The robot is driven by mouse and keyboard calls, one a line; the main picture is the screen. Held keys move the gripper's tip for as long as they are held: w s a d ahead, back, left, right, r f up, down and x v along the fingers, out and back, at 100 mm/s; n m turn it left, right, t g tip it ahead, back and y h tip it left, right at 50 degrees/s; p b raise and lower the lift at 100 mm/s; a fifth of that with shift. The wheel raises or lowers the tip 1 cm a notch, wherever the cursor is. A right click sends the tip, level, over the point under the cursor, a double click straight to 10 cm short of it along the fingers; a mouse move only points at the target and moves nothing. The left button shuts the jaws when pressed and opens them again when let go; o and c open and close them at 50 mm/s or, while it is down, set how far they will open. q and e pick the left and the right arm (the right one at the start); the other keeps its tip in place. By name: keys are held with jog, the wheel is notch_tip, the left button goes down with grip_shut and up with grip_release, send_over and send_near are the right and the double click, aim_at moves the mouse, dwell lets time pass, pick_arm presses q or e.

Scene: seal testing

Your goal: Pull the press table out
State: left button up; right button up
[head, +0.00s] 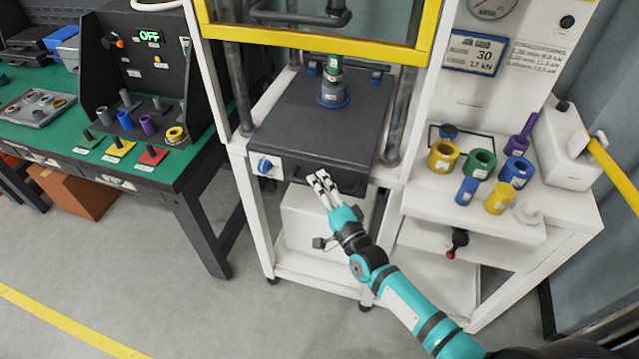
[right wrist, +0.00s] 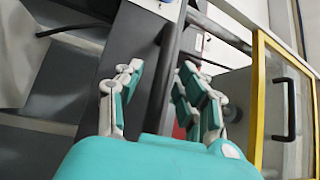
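The press table (head: 290,125) is a dark grey slab in the white press frame, between two round columns. A stacked green and blue part (head: 333,85) stands upright on it. My right gripper (head: 321,183) is at the middle of the table's front edge, by its front handle. In the right wrist view the fingers of my right gripper (right wrist: 158,95) are spread apart. The dark handle bar (right wrist: 163,85) runs between them with visible gaps on its sides. My left gripper is not in view.
A yellow-framed guard (head: 330,38) is above the table. A blue knob (head: 264,165) sits on the front panel's left. Rings and cylinders stand on the white shelf (head: 480,225) at right. A green bench (head: 170,172) is at left. The floor in front is clear.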

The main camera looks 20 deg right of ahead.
jog(key=shift+w, duration=0.25)
jog(key=shift+c, duration=0.3)
grip_shut()
